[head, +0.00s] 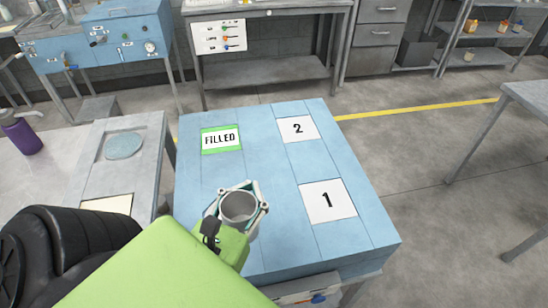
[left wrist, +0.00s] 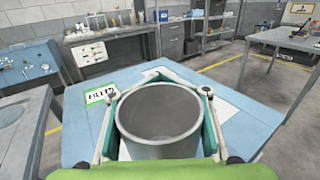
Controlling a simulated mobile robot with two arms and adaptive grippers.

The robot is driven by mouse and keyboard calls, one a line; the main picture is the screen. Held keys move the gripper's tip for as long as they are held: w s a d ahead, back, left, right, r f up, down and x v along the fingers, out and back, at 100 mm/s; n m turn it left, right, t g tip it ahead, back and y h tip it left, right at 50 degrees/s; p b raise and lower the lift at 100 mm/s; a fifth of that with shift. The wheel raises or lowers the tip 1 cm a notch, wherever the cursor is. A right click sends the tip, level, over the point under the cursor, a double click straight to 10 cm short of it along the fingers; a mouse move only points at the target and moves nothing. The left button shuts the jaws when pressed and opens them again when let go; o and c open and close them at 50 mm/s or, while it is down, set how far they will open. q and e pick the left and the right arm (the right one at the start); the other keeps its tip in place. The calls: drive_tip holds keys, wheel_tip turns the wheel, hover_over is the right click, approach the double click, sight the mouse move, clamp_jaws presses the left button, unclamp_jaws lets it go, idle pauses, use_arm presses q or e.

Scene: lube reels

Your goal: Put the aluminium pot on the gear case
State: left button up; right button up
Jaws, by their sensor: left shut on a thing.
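The aluminium pot (head: 238,208) is a grey, open-topped cylinder, upright and looking empty inside. My left gripper (head: 241,195) is shut around it, above the near left part of a blue-topped table (head: 230,250). In the left wrist view the pot (left wrist: 158,122) fills the space between the finger linkages of the gripper (left wrist: 157,98). I cannot tell whether the pot's base touches the table top, as its base is hidden. I cannot surely identify the gear case in these views. My right gripper is not in view.
The blue top carries a green-edged FILLED label (head: 221,139) and white plates marked 2 (head: 298,129) and 1 (head: 328,201). The blue top's middle is clear.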

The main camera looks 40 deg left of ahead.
use_arm(q)
drive_tip(key=w+f+b, duration=0.3)
drive_tip(key=w+f, duration=0.1)
drive_tip(key=w+f+b, duration=0.3)
drive_tip(key=w+f, duration=0.1)
drive_tip(key=w, duration=0.1)
drive_tip(key=w+f+b, duration=0.3)
drive_tip(key=w+f, duration=0.1)
drive_tip(key=w, duration=0.1)
drive_tip(key=shift+d+f+b, duration=0.35)
drive_tip(key=shift+d+b, duration=0.05)
drive_tip(key=shift+s, duration=0.1)
drive_tip(key=shift+f, duration=0.1)
drive_tip(key=shift+f, duration=0.15)
drive_tip(key=o, duration=1.5)
drive_tip(key=shift+o, duration=0.2)
